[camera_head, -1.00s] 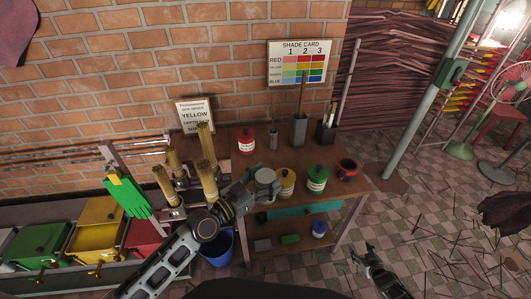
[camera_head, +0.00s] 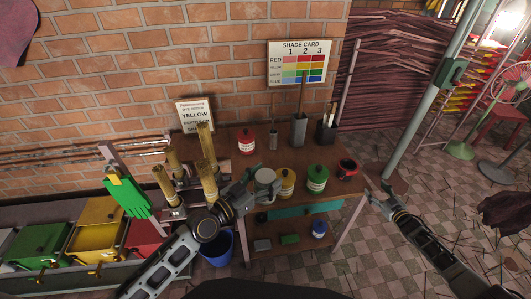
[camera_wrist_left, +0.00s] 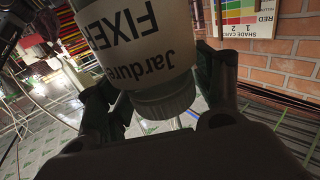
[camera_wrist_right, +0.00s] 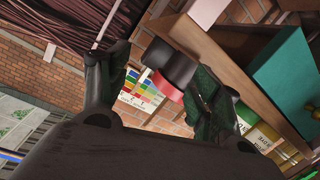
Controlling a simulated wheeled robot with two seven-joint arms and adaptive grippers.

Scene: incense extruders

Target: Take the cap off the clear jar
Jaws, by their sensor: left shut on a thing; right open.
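A pale jar (camera_head: 265,176) is held at the front edge of the table, between the fingers of my left gripper (camera_head: 254,184). In the left wrist view, the jar (camera_wrist_left: 142,35) carries a white label reading FIXER, upside down in the picture. Its ribbed whitish cap (camera_wrist_left: 170,99) lies between the left fingers, which are shut; the exact contact is partly hidden. The cap appears to be on the jar. My right gripper (camera_head: 381,197) is open and empty, right of the table's front right corner. It also shows in the right wrist view (camera_wrist_right: 157,70).
Yellow (camera_head: 286,184), green (camera_head: 317,180) and red (camera_head: 246,141) pots stand on the table (camera_head: 225,140), with a red-and-black cup (camera_head: 347,168) at its right end. Brass-coloured extruder tubes (camera_head: 208,180) stand left of the jar. A grey post (camera_head: 425,110) rises behind my right gripper.

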